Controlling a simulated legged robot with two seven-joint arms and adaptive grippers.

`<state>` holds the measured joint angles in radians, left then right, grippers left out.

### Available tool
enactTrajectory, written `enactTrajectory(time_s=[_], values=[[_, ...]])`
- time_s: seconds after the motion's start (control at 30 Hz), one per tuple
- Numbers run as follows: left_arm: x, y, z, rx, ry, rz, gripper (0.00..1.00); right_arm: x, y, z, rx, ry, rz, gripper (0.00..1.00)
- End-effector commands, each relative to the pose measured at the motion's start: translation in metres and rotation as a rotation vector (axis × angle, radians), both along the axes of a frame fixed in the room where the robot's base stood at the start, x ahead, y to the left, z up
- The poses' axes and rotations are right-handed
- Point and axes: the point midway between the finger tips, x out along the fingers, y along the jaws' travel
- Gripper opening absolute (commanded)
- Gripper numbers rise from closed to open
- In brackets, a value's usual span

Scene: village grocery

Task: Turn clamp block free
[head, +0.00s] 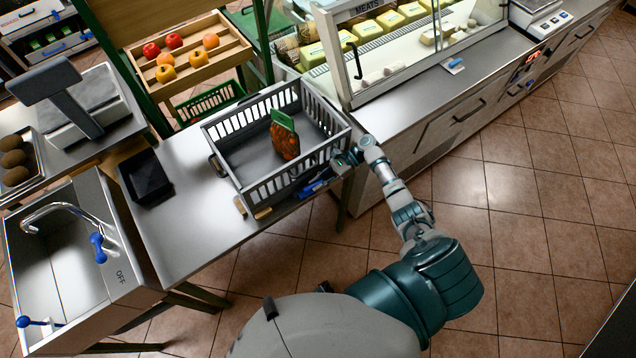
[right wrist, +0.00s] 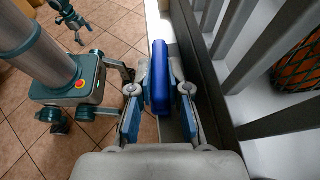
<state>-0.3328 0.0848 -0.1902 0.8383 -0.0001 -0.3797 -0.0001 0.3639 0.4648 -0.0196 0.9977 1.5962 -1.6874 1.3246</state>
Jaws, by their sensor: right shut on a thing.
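The clamp block shows as a blue block (right wrist: 162,80) between the two fingers of my right gripper (right wrist: 158,112) in the right wrist view. My right gripper (head: 318,184) is shut on it, beside the near right side of the grey slatted crate (head: 226,168) at the table's front edge. How the block is fixed underneath is hidden. What appears to be my left gripper (right wrist: 70,18) shows small at the top left of the right wrist view, away from the table; its fingers are too small to judge.
An orange net bag with a green label (head: 285,138) stands in the crate. Small tan pieces (head: 263,213) lie by the crate's front. A black tray (head: 146,177) sits left on the metal table (head: 190,215). The glass meat counter (head: 385,60) stands close behind right.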

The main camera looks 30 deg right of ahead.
Motion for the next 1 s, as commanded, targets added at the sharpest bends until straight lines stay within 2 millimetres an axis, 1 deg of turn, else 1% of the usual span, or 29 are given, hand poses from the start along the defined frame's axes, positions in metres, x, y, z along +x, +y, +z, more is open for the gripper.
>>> enactTrajectory(time_s=[0.07, 0.1, 0.17, 0.2, 0.5, 0.63, 0.77, 1.0], values=[[0.0, 0.0, 0.0, 0.0, 0.0, 0.0, 1.0, -0.001, -0.001, -0.002, -0.007, 0.003, -0.003, 0.0], [0.0, 0.0, 0.0, 0.0, 0.0, 0.0, 1.0, -0.001, -0.001, -0.002, -0.006, 0.003, -0.003, 0.24], [0.0, 0.0, 0.0, 0.0, 0.0, 0.0, 1.0, -0.001, -0.001, -0.002, -0.006, 0.003, -0.003, 0.39], [0.0, 0.0, 0.0, 0.0, 0.0, 0.0, 1.0, 0.0, -0.001, -0.002, -0.005, 0.003, -0.003, 0.42], [-0.001, 0.0, 0.0, -0.001, 0.0, 0.0, 1.0, -0.001, -0.001, 0.0, -0.002, 0.0, -0.002, 0.42], [-0.001, 0.0, 0.0, -0.001, 0.0, -0.001, 1.0, 0.0, -0.009, 0.003, -0.003, 0.0, -0.002, 0.42], [-0.001, 0.0, 0.0, -0.001, 0.0, -0.001, 1.0, 0.0, -0.031, 0.012, -0.004, 0.0, -0.004, 0.42], [-0.001, 0.0, 0.0, 0.0, 0.0, 0.0, 1.0, -0.001, -0.082, 0.032, -0.002, 0.001, -0.005, 0.42]])
